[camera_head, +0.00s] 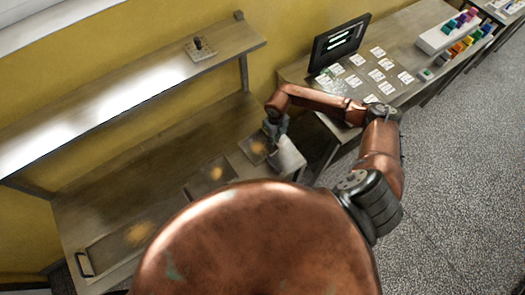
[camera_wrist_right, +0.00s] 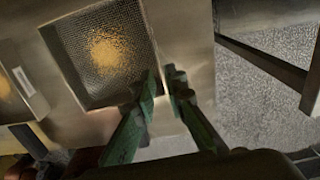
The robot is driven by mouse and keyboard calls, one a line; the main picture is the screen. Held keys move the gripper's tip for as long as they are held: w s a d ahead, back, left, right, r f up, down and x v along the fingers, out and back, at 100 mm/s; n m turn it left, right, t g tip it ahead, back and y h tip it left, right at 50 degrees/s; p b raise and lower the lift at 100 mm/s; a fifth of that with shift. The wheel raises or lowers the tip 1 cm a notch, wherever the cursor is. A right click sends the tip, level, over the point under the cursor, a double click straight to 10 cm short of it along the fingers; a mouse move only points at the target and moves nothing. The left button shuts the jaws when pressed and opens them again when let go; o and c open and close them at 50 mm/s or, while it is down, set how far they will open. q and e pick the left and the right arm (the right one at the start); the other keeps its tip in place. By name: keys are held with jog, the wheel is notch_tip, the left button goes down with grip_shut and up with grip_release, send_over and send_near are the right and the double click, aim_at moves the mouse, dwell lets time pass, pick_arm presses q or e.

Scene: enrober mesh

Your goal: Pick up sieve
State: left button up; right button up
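A square mesh screen (camera_wrist_right: 85,45) in a metal frame fills the upper left of the right wrist view, with a yellow-orange patch on it; I take it for the sieve. In the head view, what seems to be the same screen (camera_head: 254,149) lies at the right end of the metal bench. My right gripper (camera_wrist_right: 163,76) has two green fingers over the screen's right edge, with a narrow gap between the tips. It is open; contact with the frame cannot be told. In the head view the right gripper (camera_head: 273,136) is small, beside the screen. My left gripper is not in view.
More recessed panels with orange patches (camera_head: 210,174) lie along the bench (camera_head: 85,215). A shelf (camera_head: 120,85) runs above it, carrying a small block (camera_head: 201,48). A second table at upper right holds a monitor (camera_head: 338,43), white cards and coloured items. Floor is clear at right.

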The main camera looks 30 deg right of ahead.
notch_tip(320, 180, down, 2)
jog(key=shift+w+f+p, duration=0.1)
jog(key=shift+f+p, duration=0.15)
jog(key=shift+p, duration=0.1)
jog(key=shift+f, duration=0.55)
jog(key=shift+c, duration=0.7)
grip_shut()
jog(key=shift+r, duration=0.1)
